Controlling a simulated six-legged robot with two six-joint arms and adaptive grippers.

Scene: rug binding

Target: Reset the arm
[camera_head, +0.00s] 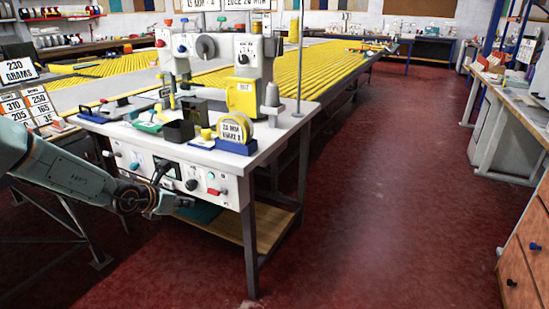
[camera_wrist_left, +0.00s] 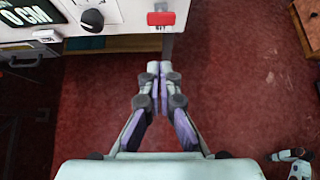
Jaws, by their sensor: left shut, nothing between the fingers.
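My left gripper (camera_head: 176,203) comes in from the left in the head view. It is in front of the control panel (camera_head: 170,172) of the sewing machine table. In the left wrist view the left gripper (camera_wrist_left: 159,72) is shut, with its fingertips together and nothing between them. Its fingertips point toward the table's front edge, below a red switch (camera_wrist_left: 161,18) on the panel and apart from it. A black knob (camera_wrist_left: 92,20) shows left of the switch.
A binding machine (camera_head: 245,70) stands on the white table (camera_head: 205,150), with a black bin (camera_head: 179,131) and a tape roll (camera_head: 235,130) near the front. A long table with yellow rug (camera_head: 310,62) runs behind. Open red floor (camera_head: 400,190) lies to the right, before a workbench (camera_head: 520,110).

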